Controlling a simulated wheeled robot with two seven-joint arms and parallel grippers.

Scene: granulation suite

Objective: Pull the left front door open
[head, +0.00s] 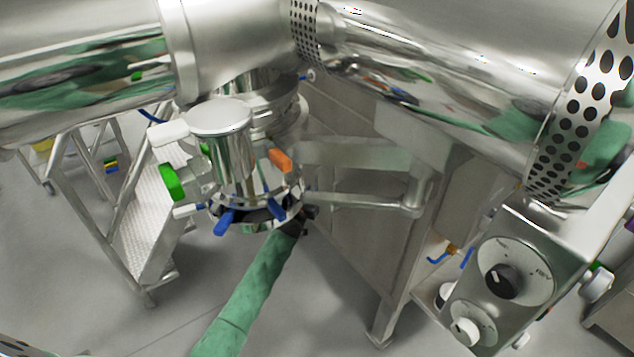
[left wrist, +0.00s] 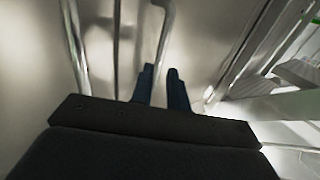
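The steel front panel (head: 350,250) stands under the machine, right of centre in the head view; I cannot make out its door edges. My left gripper (head: 303,220) is at the panel's upper left, at the end of my green-sleeved arm and partly hidden by the valve fittings. In the left wrist view, its two dark fingers (left wrist: 160,88) stand apart. A curved metal bar handle (left wrist: 166,40) runs down from the top towards the gap between them, nearer the left finger. The grip area is dim, and I see no clear contact. My right gripper is not in view.
A steel vessel with a flanged valve (head: 235,165) and blue levers (head: 228,222) stands just above my left gripper. A horizontal pipe (head: 365,199) is to its right. A control box (head: 500,275) is at right. Steps (head: 150,225) are at left, with clear floor in front.

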